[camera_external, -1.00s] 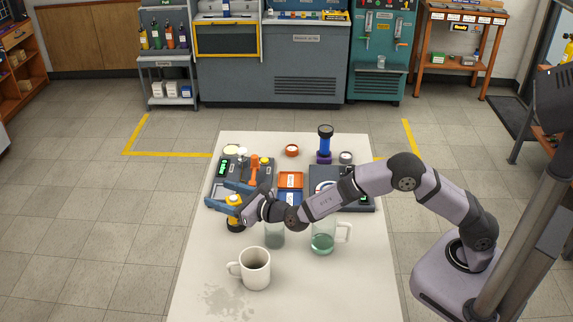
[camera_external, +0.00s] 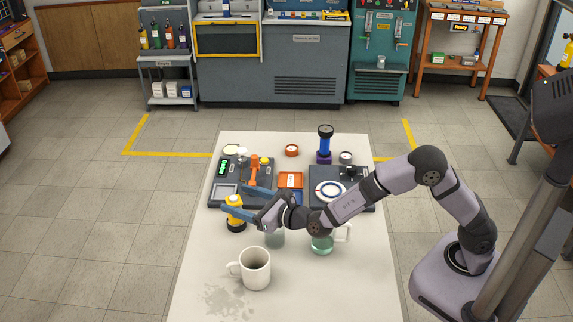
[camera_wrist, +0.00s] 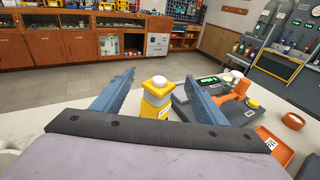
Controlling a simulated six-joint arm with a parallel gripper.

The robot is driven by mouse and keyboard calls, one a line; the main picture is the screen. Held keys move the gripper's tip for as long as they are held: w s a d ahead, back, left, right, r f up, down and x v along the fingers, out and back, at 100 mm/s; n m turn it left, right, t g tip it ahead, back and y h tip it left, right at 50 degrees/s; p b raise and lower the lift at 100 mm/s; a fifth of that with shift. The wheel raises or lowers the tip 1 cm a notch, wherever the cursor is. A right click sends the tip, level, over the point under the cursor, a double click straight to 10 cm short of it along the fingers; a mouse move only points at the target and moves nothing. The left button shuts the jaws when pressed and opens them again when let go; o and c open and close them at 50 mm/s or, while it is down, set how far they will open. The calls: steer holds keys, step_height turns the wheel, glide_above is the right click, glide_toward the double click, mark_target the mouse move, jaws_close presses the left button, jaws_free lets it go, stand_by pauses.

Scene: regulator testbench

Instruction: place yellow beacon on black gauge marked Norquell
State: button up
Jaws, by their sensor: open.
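The yellow beacon (camera_external: 235,204), with a pale cap and a dark base, stands upright at the table's left side. It also shows in the wrist view (camera_wrist: 157,100), between my two blue fingers but not gripped. My gripper (camera_external: 237,197) is open, its fingers spread, reaching toward the beacon from the right. A dark unit (camera_external: 226,174) with a green display and a grey square pad stands behind the beacon. Another dark unit (camera_external: 363,195) with a white ring dial is at the right. No Norquell marking is readable, so I cannot tell which is the named gauge.
A white mug (camera_external: 255,268) stands in front, with a greenish glass mug (camera_external: 322,243) to its right, partly behind my arm. An orange-handled part (camera_external: 254,168) rises from the left unit. A blue and purple cylinder (camera_external: 325,145) stands at the back.

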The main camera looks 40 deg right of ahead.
steer(key=shift+b+v, duration=0.4)
steer(key=shift+v, duration=2.3)
